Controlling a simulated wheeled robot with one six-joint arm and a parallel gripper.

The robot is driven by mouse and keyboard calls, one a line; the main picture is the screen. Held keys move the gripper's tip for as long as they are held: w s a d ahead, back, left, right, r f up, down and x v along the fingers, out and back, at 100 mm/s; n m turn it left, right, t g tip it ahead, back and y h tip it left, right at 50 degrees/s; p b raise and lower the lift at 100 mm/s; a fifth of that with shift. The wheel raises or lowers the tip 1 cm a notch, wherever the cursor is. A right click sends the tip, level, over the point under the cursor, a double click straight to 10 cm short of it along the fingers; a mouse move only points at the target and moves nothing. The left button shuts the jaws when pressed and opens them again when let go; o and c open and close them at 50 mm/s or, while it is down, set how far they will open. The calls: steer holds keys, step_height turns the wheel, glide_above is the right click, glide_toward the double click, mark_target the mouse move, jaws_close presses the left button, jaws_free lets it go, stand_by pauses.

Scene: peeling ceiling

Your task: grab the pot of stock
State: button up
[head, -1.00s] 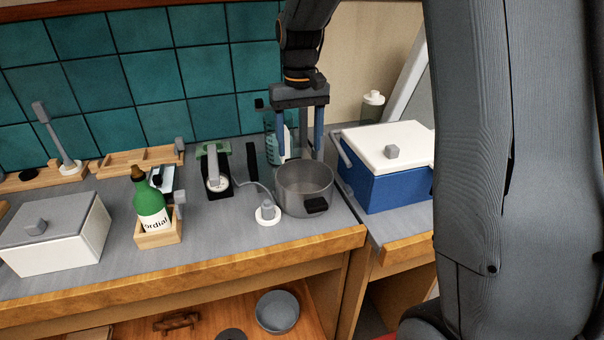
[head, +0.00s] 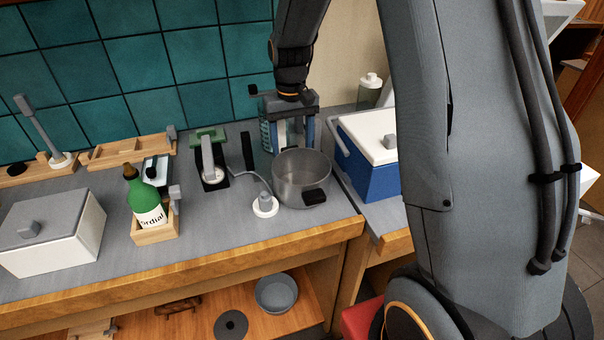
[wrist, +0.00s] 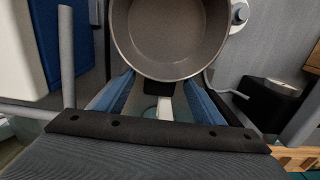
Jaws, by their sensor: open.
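The pot (head: 301,180) is a round grey metal pot standing upright on the grey counter near its right end. One black handle (head: 314,197) faces the front. My gripper (head: 293,146) is at the pot's back side, pointing down, with its blue fingers apart. In the wrist view the pot (wrist: 171,30) fills the top middle and its inside looks plain grey-brown; I cannot tell whether it holds stock. A second, dark handle (wrist: 161,80) sits between my open fingers. I cannot tell whether either finger touches it.
A blue cooler with a white lid (head: 366,165) stands close right of the pot. A small grey-knobbed thing on a white base (head: 265,204) is close at its left. A clear teal-marked container (head: 267,133) stands behind my gripper. A green bottle (head: 146,200) is farther left.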

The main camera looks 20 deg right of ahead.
steer(key=shift+f, duration=0.25)
jaws_close()
steer(key=shift+r, duration=0.1)
